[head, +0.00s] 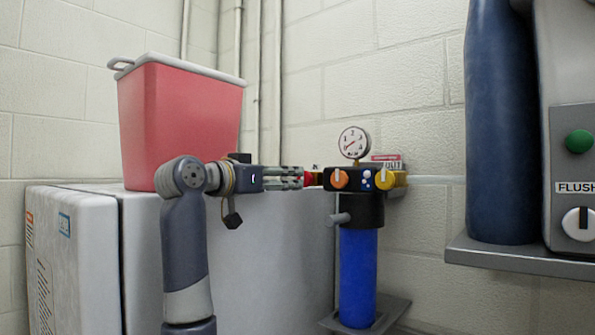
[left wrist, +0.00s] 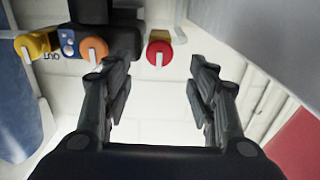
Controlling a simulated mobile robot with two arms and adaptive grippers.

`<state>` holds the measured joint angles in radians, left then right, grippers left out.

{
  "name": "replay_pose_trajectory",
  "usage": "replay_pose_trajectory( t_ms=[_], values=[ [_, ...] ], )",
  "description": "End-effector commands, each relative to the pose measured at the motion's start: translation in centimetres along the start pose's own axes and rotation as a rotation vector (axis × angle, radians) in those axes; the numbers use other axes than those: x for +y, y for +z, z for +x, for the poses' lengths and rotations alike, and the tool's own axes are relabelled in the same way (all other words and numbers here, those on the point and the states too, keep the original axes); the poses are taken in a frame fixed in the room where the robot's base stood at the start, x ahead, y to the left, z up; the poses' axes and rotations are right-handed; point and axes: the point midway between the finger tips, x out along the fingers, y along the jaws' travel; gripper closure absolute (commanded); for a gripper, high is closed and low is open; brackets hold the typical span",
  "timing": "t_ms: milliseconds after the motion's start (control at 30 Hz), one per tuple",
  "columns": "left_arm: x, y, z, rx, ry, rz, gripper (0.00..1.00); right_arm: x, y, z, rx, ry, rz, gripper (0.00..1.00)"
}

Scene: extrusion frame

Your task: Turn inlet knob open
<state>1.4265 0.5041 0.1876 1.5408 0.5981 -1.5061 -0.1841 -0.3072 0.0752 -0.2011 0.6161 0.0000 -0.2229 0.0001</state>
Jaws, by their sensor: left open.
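The filter unit has a black head (head: 356,208) over a blue canister (head: 358,275). A red knob (head: 312,179) is at the left of the head, an orange knob (head: 340,179) is on its front, and a yellow knob (head: 386,180) is at its right. I cannot read an inlet label. My left gripper (head: 298,178) is level with the red knob and points right at it. In the left wrist view the gripper (left wrist: 161,75) is open and empty, with the red knob (left wrist: 160,53) ahead between the fingertips. The orange (left wrist: 93,50) and yellow (left wrist: 33,46) knobs lie left. My right gripper is not in view.
A pressure gauge (head: 354,142) stands above the head. A clear tube (head: 437,180) runs right from it. A red bin (head: 180,120) sits on the white cabinet (head: 270,245) behind my arm. A dark blue cylinder (head: 500,120) and a grey panel (head: 573,130) are at the right.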

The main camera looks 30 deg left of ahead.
Motion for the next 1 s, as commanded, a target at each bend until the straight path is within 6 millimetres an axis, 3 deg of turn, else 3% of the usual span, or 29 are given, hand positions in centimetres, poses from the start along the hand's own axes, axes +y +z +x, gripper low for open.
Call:
replay_pose_trajectory(
  t_ms=[33, 133, 300, 500, 667, 700, 900, 1000],
  values=[
    [0.1, -0.4, 1.2, -0.004, 0.004, -0.002, 0.48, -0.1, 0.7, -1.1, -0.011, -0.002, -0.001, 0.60],
    [0.1, -0.3, 2.9, -0.005, 0.003, -0.002, 0.48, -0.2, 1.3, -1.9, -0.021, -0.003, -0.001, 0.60],
    [0.1, -0.1, 4.8, -0.003, 0.003, -0.001, 0.48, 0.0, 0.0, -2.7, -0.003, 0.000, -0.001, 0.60],
    [0.1, 0.0, 5.5, -0.001, 0.001, 0.001, 0.48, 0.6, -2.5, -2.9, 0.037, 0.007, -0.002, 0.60],
    [0.1, 0.1, 5.5, -0.001, 0.001, 0.001, 0.48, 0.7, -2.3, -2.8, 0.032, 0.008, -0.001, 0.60],
    [0.1, 0.1, 5.5, -0.001, 0.001, 0.001, 0.50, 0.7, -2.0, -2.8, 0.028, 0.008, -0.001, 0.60],
    [0.1, 0.1, 5.5, -0.001, 0.002, 0.001, 0.92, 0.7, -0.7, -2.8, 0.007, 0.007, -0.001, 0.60],
    [0.1, 0.1, 5.4, -0.001, 0.002, 0.001, 0.92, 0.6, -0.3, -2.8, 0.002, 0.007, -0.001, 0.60]
  ],
)
